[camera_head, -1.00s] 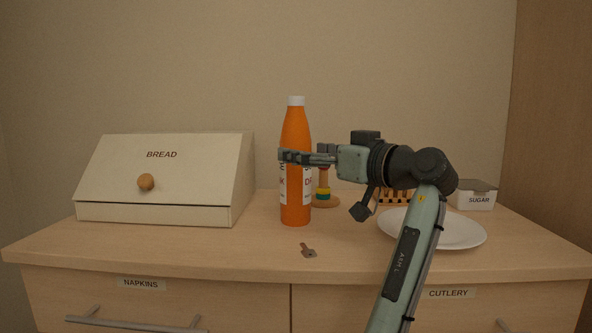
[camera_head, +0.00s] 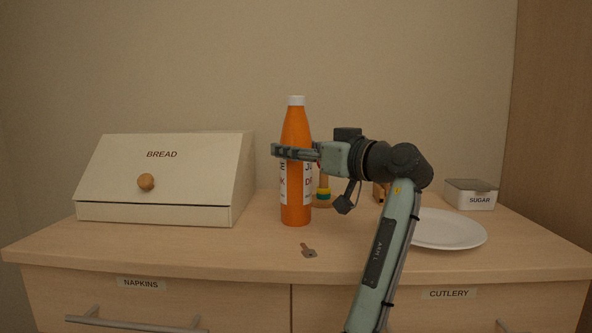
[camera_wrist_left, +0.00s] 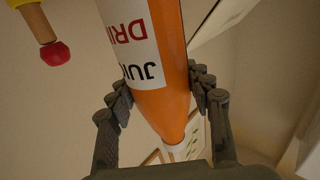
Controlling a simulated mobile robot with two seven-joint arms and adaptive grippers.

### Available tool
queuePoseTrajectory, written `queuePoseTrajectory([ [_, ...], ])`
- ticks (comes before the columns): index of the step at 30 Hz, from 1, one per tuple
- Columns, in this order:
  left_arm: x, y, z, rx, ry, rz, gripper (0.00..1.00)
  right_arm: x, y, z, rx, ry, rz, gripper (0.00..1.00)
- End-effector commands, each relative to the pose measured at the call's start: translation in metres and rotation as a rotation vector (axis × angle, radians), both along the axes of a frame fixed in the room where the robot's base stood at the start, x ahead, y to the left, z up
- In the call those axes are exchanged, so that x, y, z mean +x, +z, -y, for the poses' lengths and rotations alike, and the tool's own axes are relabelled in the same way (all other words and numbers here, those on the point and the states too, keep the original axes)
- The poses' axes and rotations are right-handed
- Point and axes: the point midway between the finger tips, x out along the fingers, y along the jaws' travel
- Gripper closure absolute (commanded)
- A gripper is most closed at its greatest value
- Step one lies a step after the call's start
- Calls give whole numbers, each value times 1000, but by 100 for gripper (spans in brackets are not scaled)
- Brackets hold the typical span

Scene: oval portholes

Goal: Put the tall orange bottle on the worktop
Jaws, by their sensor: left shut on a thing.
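The tall orange bottle (camera_head: 296,126) has a white cap and a white label, and it stands upright on the worktop (camera_head: 235,250) near the middle. My left gripper (camera_head: 294,153) reaches it from the right and is shut on its upper part, above the label. In the left wrist view the two fingers lie on either side of the orange bottle (camera_wrist_left: 165,105). My right gripper is not in view.
A bread box (camera_head: 165,175) stands at the left. A small key-like metal piece (camera_head: 308,250) lies in front of the bottle. A ringed toy (camera_head: 324,195) stands behind it. A white plate (camera_head: 452,232) and a sugar box (camera_head: 470,194) are at the right.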

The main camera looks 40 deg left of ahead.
Motion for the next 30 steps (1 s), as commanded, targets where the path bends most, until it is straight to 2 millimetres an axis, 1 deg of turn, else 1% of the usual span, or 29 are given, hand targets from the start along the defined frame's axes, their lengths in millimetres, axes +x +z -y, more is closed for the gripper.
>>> queuePoseTrajectory([
  [1, 0, 0, 0, -1, 0, 0, 96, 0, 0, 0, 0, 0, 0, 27],
  [2, 0, -1, 0, -1, 0, 0, 100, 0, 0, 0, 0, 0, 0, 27],
  [14, 0, 5, 0, 2, 0, 4, 100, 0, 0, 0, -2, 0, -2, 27],
  [17, 0, 12, 0, 2, -1, 5, 100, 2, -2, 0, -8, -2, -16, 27],
  [20, -1, 23, 1, 2, -1, 7, 100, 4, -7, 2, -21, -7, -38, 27],
  [24, 0, 45, 0, 2, -1, 6, 100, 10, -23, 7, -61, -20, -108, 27],
  [26, -10, 50, -5, 1, 2, 8, 100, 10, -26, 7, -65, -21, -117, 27],
  [30, -34, 66, -16, 2, 1, 10, 100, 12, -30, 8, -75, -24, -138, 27],
])
